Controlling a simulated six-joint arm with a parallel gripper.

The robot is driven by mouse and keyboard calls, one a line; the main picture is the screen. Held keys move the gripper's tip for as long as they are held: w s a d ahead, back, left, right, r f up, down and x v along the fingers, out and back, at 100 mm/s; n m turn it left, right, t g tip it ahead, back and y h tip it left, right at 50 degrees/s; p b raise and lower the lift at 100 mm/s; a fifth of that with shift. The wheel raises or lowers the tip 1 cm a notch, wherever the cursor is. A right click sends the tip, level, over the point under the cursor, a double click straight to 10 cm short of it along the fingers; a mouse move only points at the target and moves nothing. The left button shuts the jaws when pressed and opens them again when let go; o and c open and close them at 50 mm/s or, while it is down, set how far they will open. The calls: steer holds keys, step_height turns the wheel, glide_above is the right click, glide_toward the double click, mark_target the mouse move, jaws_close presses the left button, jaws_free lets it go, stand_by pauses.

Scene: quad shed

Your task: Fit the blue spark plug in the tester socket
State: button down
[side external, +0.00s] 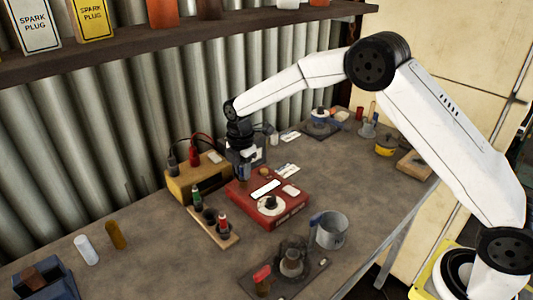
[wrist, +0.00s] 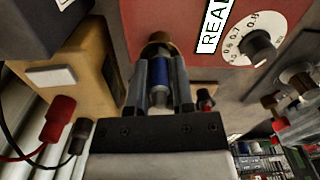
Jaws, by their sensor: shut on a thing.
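The blue spark plug (wrist: 160,72) is between the two fingers of my gripper (wrist: 161,85) in the wrist view, and the fingers are shut on it. Its far end points at the brown, brass-like tester socket (wrist: 157,42) on the red tester (wrist: 190,20). I cannot tell whether the plug tip touches the socket or has entered it. In the side view my gripper (side external: 243,172) points down at the back left part of the red tester (side external: 285,215). The plug is not clearly visible there.
A yellow box (side external: 195,180) with red and black leads stands left of the tester. A wooden rack (side external: 226,242) with red and green plugs lies in front. A metal mug (side external: 333,232) and a dark stand (side external: 290,268) are nearer.

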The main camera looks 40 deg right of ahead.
jaws_free()
stand_by(0.4)
steer(key=shift+r, duration=0.25)
steer(key=shift+r, duration=3.3)
